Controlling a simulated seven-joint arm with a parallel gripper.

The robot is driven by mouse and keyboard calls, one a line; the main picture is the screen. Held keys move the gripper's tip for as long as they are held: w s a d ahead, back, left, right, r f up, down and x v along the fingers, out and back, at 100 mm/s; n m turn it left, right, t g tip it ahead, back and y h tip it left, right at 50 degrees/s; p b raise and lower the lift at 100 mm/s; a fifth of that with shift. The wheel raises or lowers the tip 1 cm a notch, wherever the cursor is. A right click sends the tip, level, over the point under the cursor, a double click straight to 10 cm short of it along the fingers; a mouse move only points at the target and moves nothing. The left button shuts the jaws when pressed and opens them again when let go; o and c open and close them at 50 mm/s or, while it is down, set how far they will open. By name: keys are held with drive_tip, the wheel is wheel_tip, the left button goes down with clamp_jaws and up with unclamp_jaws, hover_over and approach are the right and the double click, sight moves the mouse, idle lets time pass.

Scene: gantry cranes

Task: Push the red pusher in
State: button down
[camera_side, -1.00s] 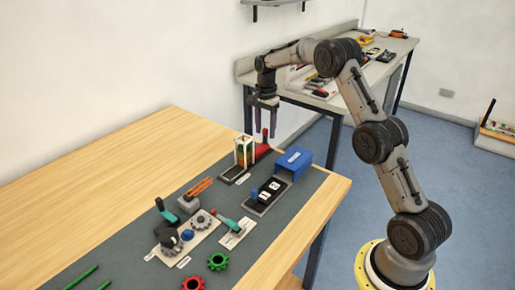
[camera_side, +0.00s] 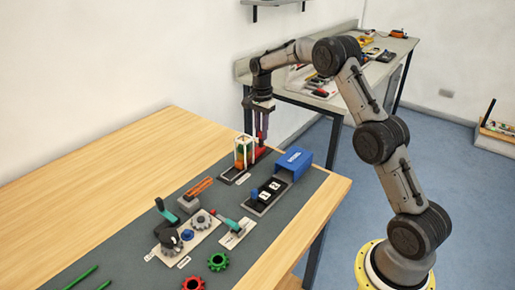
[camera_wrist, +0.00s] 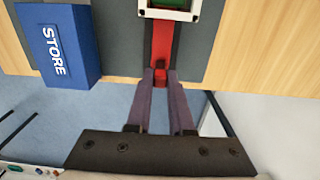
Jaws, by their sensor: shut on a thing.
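The red pusher (camera_wrist: 162,45) lies in a dark track leading to a white-framed tower (camera_wrist: 170,8) in the wrist view. In the side view the red pusher (camera_side: 261,151) sits behind the white-framed tower (camera_side: 244,152), which holds green and orange pieces. My gripper (camera_wrist: 160,78) is shut on the upright red handle of the pusher, at the end away from the tower. In the side view my gripper (camera_side: 261,138) points down over the pusher and its fingers partly hide the handle.
A blue box marked STORE (camera_wrist: 58,42) stands beside the track; it also shows in the side view (camera_side: 293,161). A black tray with white-marked blocks (camera_side: 266,194) lies in front of it. Gears and levers (camera_side: 182,233) stand nearer. The table edge is close to my gripper.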

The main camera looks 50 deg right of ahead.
drive_tip(key=shift+a, duration=1.75)
drive_tip(key=c, duration=0.7)
unclamp_jaws()
drive_tip(key=shift+d, duration=0.1)
drive_tip(key=shift+r, duration=0.1)
wheel_tip(320, 180, up, 7)
drive_tip(key=shift+f, duration=0.1)
